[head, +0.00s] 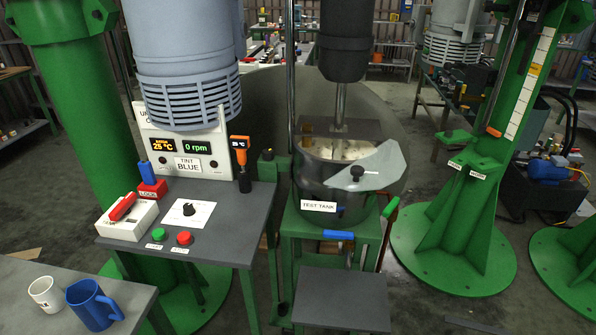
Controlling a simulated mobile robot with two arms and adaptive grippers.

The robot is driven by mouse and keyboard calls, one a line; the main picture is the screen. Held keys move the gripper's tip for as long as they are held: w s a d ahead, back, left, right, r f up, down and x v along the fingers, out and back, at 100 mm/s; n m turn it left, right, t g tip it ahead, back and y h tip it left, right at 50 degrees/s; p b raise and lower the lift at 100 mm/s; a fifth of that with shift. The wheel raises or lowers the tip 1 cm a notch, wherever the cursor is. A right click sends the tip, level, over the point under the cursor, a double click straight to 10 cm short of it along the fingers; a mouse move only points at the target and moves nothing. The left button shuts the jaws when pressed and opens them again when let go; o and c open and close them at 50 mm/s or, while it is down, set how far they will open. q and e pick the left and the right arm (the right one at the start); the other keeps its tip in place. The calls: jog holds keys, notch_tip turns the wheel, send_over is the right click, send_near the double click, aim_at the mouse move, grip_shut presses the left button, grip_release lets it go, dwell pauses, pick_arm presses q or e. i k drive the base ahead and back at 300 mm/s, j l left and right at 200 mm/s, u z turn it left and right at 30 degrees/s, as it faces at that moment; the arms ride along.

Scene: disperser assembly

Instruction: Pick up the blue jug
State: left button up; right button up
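The blue jug (94,306) stands upright on a grey side table (48,271) at the lower left. Its open top faces up and its handle is on its right side. A white mug (45,294) stands just left of it, very close. Neither of my grippers shows in the head view.
A grey control table (232,232) with a red switch box, a dial and push buttons stands right of the jug. The metal test tank (347,178) sits on a green stand. A low grey platform (342,297) is in front of it. Green columns flank the area.

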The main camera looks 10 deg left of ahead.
aim_at(98, 312)
jog(key=u, duration=1.75)
